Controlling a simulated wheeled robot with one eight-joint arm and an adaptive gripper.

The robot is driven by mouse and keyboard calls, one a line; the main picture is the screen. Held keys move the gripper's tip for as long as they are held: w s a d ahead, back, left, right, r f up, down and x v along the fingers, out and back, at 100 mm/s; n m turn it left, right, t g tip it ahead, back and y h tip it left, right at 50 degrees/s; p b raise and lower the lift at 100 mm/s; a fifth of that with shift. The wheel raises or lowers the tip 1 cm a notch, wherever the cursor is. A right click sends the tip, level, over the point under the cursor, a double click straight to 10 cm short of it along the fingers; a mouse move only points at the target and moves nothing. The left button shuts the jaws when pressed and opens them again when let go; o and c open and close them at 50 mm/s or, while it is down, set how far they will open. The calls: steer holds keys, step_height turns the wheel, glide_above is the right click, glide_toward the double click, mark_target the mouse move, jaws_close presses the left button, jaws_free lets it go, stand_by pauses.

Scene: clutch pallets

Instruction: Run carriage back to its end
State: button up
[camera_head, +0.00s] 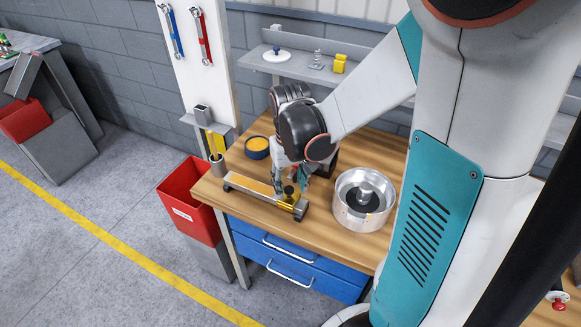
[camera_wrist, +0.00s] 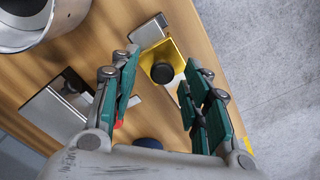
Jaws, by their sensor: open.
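The carriage (camera_head: 289,196) is a yellow block with a dark round knob on top. It sits near the right end of a low rail (camera_head: 250,186) on the wooden workbench, close to the end block. In the wrist view the yellow carriage (camera_wrist: 176,58) and its black knob (camera_wrist: 162,73) show between my fingers. My gripper (camera_head: 290,182) is open and points down over the carriage. In the wrist view its teal-padded fingers (camera_wrist: 162,80) stand apart on both sides of the knob. I cannot tell whether they touch it. Most of the rail is hidden in the wrist view.
A round metal housing (camera_head: 348,215) stands right of the rail, also at the wrist view's top left (camera_wrist: 30,22). A blue-rimmed tub (camera_head: 257,147) is behind the rail. A red bin (camera_head: 190,200) stands beside the bench.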

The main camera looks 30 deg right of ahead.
mark_target(290, 189)
step_height(290, 189, up, 11)
stand_by(0.4)
steer(key=shift+s, duration=0.1)
steer(key=s+a+r+n+t+b, duration=0.1)
steer(key=s+a+n+t+b, duration=0.1)
steer(key=s+a+t, duration=0.5)
steer(key=shift+s+a, duration=0.35)
steer(key=shift+s, duration=0.5)
